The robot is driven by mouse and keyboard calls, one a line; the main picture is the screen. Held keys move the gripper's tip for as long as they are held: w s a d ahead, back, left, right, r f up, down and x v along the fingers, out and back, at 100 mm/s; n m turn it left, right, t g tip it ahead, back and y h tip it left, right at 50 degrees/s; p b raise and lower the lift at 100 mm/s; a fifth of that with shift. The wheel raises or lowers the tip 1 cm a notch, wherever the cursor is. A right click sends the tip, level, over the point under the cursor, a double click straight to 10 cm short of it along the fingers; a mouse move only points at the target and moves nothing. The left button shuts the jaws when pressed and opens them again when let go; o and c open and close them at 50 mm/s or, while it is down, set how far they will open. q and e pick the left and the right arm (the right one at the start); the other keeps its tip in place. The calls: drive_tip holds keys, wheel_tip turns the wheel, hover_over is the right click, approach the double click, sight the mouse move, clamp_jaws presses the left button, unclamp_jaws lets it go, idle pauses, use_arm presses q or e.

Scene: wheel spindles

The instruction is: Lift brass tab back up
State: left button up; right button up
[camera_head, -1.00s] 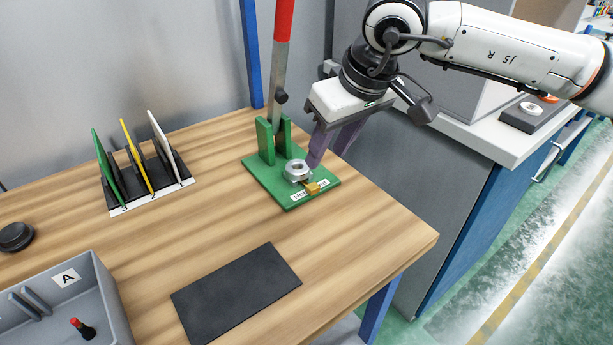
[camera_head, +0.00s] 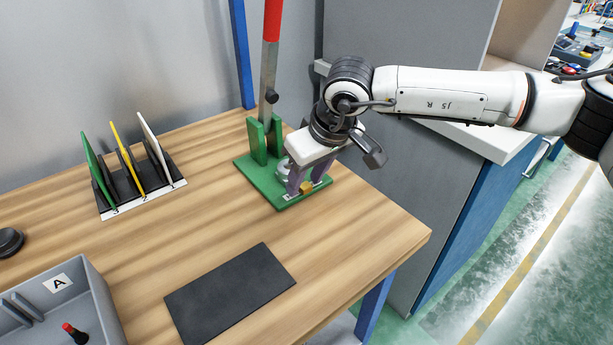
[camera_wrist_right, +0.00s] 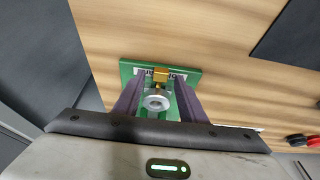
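The brass tab (camera_head: 307,187) is at the front edge of the green base plate (camera_head: 262,186), by a white label. In the right wrist view, the tab (camera_wrist_right: 161,77) lies just beyond a silver round part (camera_wrist_right: 156,103) with a hole. My right gripper (camera_head: 304,181) is low over the plate. Its two purple fingers are apart on either side of the silver part and tab, as the right wrist view shows (camera_wrist_right: 160,84). I cannot tell whether they touch anything. The gripper partly hides the silver part in the head view. My left gripper is not in view.
A lever with a red handle (camera_head: 272,20) stands upright behind the gripper, between green posts (camera_head: 265,140). A rack (camera_head: 145,185) with green, yellow and white panels is to the left. A black mat (camera_head: 230,292) and grey bin (camera_head: 95,290) are in front. Bare wood lies between.

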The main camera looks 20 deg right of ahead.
clamp_jaws()
drive_tip(key=shift+r, duration=0.7)
unclamp_jaws()
drive_tip(key=v, duration=1)
drive_tip(key=shift+r, duration=0.15)
